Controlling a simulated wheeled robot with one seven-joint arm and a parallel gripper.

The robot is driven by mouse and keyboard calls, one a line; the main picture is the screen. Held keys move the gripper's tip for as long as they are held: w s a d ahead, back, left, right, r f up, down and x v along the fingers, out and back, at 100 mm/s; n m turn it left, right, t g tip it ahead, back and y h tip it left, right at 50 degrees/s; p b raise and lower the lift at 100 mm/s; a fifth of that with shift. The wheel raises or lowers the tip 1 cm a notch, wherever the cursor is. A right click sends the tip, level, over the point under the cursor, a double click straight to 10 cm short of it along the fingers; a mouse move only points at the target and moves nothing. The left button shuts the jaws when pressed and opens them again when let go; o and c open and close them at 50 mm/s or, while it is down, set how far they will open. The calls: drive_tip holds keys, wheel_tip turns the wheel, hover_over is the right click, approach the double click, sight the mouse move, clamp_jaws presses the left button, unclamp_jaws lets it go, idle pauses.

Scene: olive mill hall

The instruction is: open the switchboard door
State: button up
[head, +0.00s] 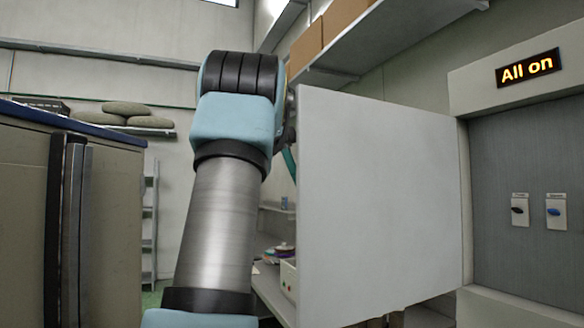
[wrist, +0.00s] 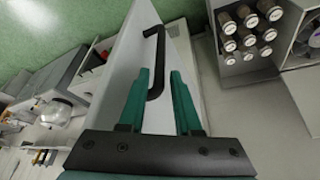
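The switchboard door (head: 375,200) is a flat pale grey panel. In the head view it stands swung well out from the switchboard (head: 530,135), joined along its right edge. The recess beside it is exposed, with two small switches, one black (head: 519,209) and one blue (head: 556,211). In the wrist view the door (wrist: 128,62) carries a black bar handle (wrist: 157,60). My gripper (wrist: 160,72) has its teal fingers apart, with the handle's end between them and gaps visible. In the head view the door's left edge hides most of my gripper.
A lit sign (head: 527,68) above the recess reads "All on". A shelf with boxes (head: 345,15) runs above the door. A cabinet (head: 25,200) with dark vertical handles stands at left. A workbench (head: 272,285) with items lies behind the door.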

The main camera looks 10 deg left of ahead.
drive_tip(key=v, duration=0.3)
drive_tip(key=shift+a+r, duration=0.15)
drive_tip(key=shift+r, duration=0.05)
idle(0.4)
